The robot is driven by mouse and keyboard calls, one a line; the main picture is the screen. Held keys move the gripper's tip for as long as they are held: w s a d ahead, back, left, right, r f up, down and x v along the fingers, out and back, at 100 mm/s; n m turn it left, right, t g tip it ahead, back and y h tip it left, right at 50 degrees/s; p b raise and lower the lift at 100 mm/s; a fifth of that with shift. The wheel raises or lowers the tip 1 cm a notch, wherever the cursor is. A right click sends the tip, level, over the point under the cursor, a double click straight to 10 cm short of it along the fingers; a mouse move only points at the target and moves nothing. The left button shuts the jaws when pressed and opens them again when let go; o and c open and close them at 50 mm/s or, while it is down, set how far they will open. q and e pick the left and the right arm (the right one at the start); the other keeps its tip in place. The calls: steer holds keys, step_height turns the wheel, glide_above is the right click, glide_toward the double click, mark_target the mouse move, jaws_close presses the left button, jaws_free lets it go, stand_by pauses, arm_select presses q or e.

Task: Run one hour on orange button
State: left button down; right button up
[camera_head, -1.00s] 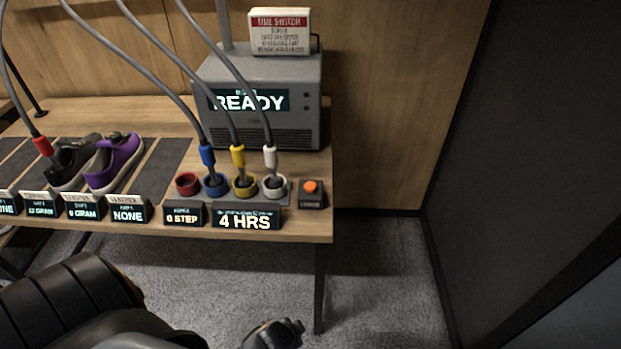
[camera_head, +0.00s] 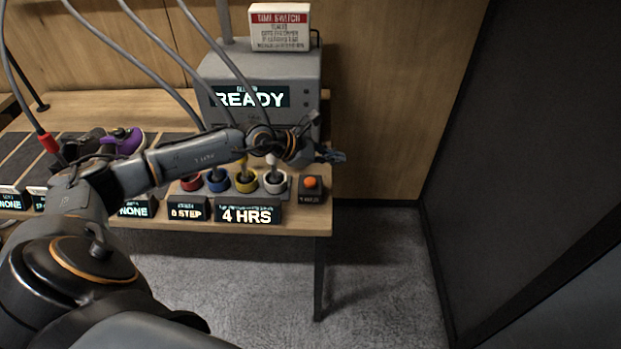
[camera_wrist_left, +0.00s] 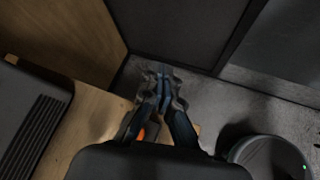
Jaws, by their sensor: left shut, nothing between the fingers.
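The orange button (camera_head: 310,183) sits on a small dark box at the right front corner of the wooden table. It also shows partly in the left wrist view (camera_wrist_left: 150,133), close beside my fingers and partly covered by them. My left gripper (camera_head: 333,156) is shut and empty, above and a little behind the button in the head view. Its closed fingers also show in the left wrist view (camera_wrist_left: 163,78). A display (camera_head: 247,215) left of the button reads 4 HRS. My right gripper is not in view.
The grey machine (camera_head: 262,97) with a READY screen stands behind. Cups (camera_head: 275,183) with cabled plugs lie left of the button, under my left arm. A purple sneaker (camera_head: 124,145) is farther left. Floor (camera_head: 375,260) is clear right of the table.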

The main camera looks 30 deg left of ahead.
mark_target(308, 182)
arm_select(q)
steer(key=a+m+g+y, duration=0.1)
steer(key=a+m+y, duration=0.1)
steer(key=a, duration=0.5)
steer(key=shift+s+a+y, duration=0.3)
steer(key=shift+a+y, duration=0.1)
steer(key=shift+f, duration=0.15)
step_height(308, 182, down, 8)
steer(key=b, duration=0.4)
steer(key=shift+b, duration=0.35)
steer(key=shift+f+b, duration=0.3)
steer(key=shift+r, duration=0.1)
steer(key=shift+f+b, duration=0.45)
